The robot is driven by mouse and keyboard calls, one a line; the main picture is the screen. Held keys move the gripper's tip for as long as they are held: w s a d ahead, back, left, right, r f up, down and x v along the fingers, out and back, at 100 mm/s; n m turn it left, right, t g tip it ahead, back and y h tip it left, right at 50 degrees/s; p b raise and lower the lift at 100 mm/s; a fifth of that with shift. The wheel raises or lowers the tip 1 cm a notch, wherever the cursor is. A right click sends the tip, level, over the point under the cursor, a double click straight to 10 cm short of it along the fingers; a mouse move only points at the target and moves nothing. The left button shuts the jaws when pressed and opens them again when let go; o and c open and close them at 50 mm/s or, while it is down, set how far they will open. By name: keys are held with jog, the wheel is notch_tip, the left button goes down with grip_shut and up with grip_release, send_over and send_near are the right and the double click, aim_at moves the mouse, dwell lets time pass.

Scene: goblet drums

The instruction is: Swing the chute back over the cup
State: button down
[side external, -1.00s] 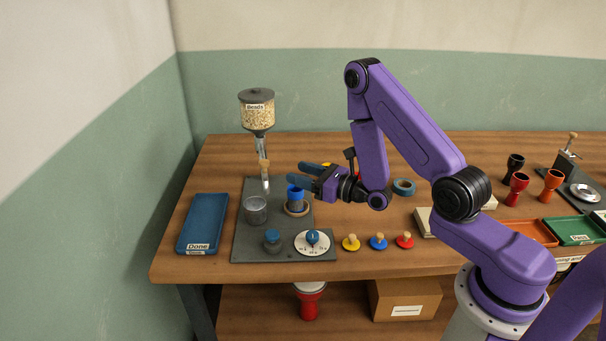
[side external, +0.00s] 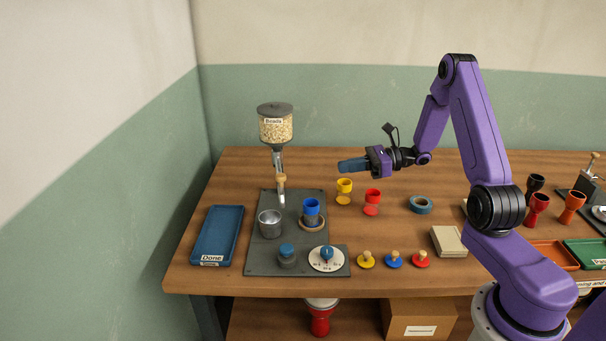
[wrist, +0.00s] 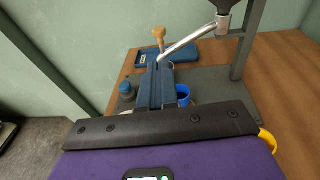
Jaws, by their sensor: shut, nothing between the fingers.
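The chute (side external: 280,194) is a slim metal spout with a wooden knob (side external: 281,180), hanging below the bead hopper (side external: 275,127). Its lower end is near the back right rim of an open grey metal cup (side external: 270,224); I cannot tell whether it lies over the opening. A blue cup (side external: 311,206) stands on a round base to the right. In the wrist view the chute (wrist: 190,42) slants down-left, its knob (wrist: 159,34) above my fingertips in the picture. My gripper (side external: 342,166) is shut and empty, raised right of the chute and apart from it. My fingers (wrist: 157,68) hide the metal cup there.
A grey plate (side external: 262,258) carries a blue-topped knob (side external: 287,253) and a white dial (side external: 326,259). A blue tray (side external: 217,237) lies left. Yellow (side external: 344,186) and red (side external: 372,195) cups stand below my gripper in the picture. Several knobbed discs line the front.

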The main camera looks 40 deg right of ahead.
aim_at(282, 177)
jog(key=x, duration=1.4)
jog(key=shift+w+a+m+t+h, duration=0.2)
jog(key=shift+a+m+t+h, duration=0.15)
jog(key=shift+a, duration=0.2)
jog(key=shift+w+a+m+t+h, duration=0.2)
jog(key=shift+a+m+t+h, duration=0.15)
jog(key=shift+a, duration=0.2)
jog(key=shift+w+a, duration=0.45)
jog(key=shift+a, duration=0.25)
jog(key=shift+s, duration=0.1)
